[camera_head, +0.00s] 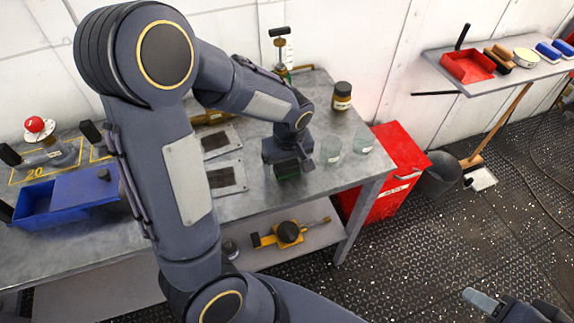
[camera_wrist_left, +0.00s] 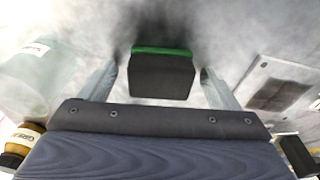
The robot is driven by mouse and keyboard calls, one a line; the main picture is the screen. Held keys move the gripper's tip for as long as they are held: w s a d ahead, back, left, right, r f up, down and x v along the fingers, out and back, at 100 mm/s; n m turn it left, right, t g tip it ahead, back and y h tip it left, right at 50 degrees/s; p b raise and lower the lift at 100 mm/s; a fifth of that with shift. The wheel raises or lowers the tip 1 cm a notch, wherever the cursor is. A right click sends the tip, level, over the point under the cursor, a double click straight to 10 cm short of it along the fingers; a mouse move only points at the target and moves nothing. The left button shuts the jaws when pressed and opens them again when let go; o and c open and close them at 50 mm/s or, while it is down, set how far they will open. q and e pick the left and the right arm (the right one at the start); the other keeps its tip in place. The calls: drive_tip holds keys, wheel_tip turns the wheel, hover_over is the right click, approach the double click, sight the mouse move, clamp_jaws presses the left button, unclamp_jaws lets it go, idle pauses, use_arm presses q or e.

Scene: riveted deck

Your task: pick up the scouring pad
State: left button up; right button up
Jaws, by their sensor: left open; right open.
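The scouring pad (camera_head: 287,172) is a small dark block with a green layer. It sits on the grey metal bench top, mostly hidden by my left gripper (camera_head: 288,166) in the head view. In the left wrist view the pad (camera_wrist_left: 161,76) shows its dark face and green edge between the two fingers. My left gripper (camera_wrist_left: 158,84) is open, with one finger on each side of the pad and a visible gap on both sides. My right gripper (camera_head: 484,301) is open, away from the bench at the lower right, only partly in view.
A blue box (camera_head: 45,212) stands further left. A red cabinet (camera_head: 384,190) is beside the bench.

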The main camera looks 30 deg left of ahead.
use_arm(q)
drive_tip(key=c, duration=1.1)
drive_tip(key=shift+r, duration=0.6)
wheel_tip(320, 180, up, 2)
drive_tip(key=shift+s+r, duration=0.1)
drive_tip(key=shift+r, duration=0.15)
drive_tip(key=s+r, duration=0.3)
drive_tip(key=s, duration=0.1)
drive_tip(key=s+a+r, duration=0.1)
drive_tip(key=s+r, duration=0.2)
drive_tip(key=s, duration=0.2)
drive_tip(key=s+r, duration=0.3)
drive_tip(key=s, duration=0.1)
drive_tip(key=shift+s+a+r, duration=0.15)
drive_tip(key=shift+s, duration=0.25)
